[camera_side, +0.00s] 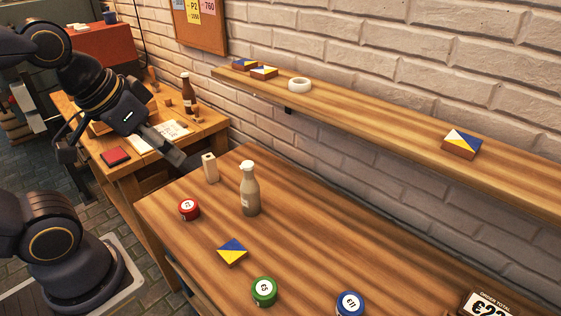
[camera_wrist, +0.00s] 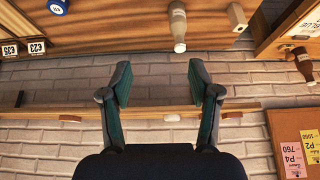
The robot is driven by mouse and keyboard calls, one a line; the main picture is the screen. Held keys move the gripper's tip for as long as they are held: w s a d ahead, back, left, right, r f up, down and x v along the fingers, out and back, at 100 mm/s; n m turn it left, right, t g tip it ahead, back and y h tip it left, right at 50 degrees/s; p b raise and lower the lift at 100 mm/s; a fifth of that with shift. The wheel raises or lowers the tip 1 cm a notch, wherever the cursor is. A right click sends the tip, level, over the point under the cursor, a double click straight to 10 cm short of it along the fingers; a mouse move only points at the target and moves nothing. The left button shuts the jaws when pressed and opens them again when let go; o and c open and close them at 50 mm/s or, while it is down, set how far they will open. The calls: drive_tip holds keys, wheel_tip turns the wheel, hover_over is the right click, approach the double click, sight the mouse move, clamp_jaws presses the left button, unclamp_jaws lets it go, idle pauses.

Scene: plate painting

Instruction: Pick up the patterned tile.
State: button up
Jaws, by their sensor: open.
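A patterned tile (camera_side: 232,252), split diagonally into blue and yellow, lies flat on the wooden table in the side view, between the red-capped and green-capped round pieces. Another patterned tile (camera_side: 462,143) with blue, white and yellow sits on the wall shelf at the right. Two more tiles (camera_side: 264,71) lie together at the shelf's far left end. My gripper (camera_side: 172,150) is raised at the left, beyond the table's far left corner and well away from the table tile. In the wrist view my gripper (camera_wrist: 160,76) is open and empty, facing the brick wall.
A bottle (camera_side: 250,190) and a pale upright block (camera_side: 210,168) stand on the table. Red (camera_side: 188,210), green (camera_side: 264,291) and blue (camera_side: 350,304) round pieces surround the table tile with gaps. A white ring (camera_side: 300,84) lies on the shelf. The table's right middle is clear.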

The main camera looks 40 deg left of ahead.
drive_tip(key=o, duration=0.4)
drive_tip(key=shift+o, duration=0.2)
drive_tip(key=w+r+g, duration=0.2)
drive_tip(key=w+g, duration=0.1)
drive_tip(key=w, duration=0.4)
drive_tip(key=w+d+f+g, duration=0.2)
drive_tip(key=w+f+g, duration=0.1)
drive_tip(key=w+f, duration=0.45)
drive_tip(key=g, duration=0.3)
approach(232, 250)
wheel_tip(232, 250, down, 3)
drive_tip(key=shift+f+m+g, duration=0.15)
drive_tip(key=shift+m+g, duration=0.15)
drive_tip(key=shift+g, duration=0.3)
drive_tip(key=shift+x, duration=2.85)
